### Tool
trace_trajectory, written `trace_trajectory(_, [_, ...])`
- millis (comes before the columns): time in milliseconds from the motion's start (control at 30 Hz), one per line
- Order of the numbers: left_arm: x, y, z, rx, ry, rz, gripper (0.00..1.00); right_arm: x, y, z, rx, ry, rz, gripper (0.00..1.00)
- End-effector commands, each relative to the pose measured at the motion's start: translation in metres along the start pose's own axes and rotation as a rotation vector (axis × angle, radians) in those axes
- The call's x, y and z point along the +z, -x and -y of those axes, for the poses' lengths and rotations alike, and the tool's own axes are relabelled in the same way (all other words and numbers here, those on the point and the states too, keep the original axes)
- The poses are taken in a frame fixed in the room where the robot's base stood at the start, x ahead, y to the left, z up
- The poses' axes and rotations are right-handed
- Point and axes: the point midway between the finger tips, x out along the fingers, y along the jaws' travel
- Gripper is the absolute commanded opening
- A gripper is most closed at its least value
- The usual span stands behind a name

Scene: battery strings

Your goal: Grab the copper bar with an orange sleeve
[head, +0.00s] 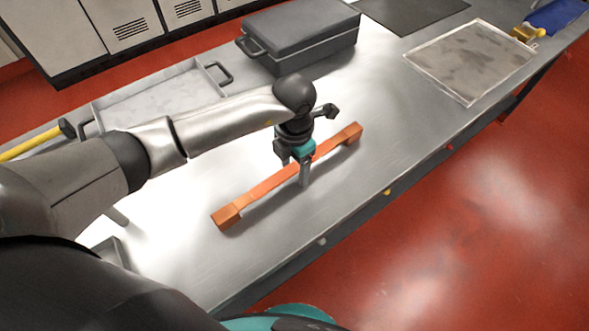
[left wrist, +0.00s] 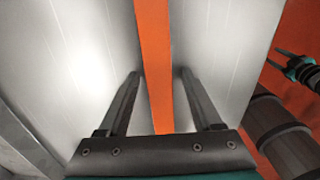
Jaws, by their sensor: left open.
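The copper bar with an orange sleeve (head: 265,188) lies on the metal table, slanting from lower left to upper right in the head view, with a copper block at each end. My left gripper (head: 296,175) is over the bar's middle, pointing down. In the left wrist view the orange sleeve (left wrist: 155,62) runs between the two fingers of the left gripper (left wrist: 160,74), with a gap on each side. The gripper is open and not closed on the bar. My right gripper (left wrist: 283,59) shows small at the right of that view, its fingers apart and empty.
The metal table (head: 400,140) is clear around the bar. A dark grey case (head: 305,40) and a shallow tray (head: 160,98) stand behind. A framed panel (head: 470,60) and a dark mat (head: 410,12) lie at the far right. The table's front edge is near the bar.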

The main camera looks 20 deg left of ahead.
Motion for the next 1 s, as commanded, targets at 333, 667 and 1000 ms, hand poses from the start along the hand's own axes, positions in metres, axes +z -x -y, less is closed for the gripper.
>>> trace_trajectory(333, [0.0004, 0.0002, 0.0000, 0.000, 0.000, 0.001, 0.51, -0.0002, 0.0002, -0.0001, 0.000, 0.000, 0.000, 0.50])
trace_trajectory(667, [0.0004, 0.0004, -0.0001, 0.000, 0.000, 0.001, 0.13, 0.0000, 0.0002, -0.0001, 0.000, -0.001, 0.001, 0.50])
trace_trajectory(1000, [0.0005, 0.0005, -0.0001, 0.000, 0.000, 0.001, 0.00, 0.0003, 0.0002, 0.0000, 0.000, -0.001, 0.002, 0.50])
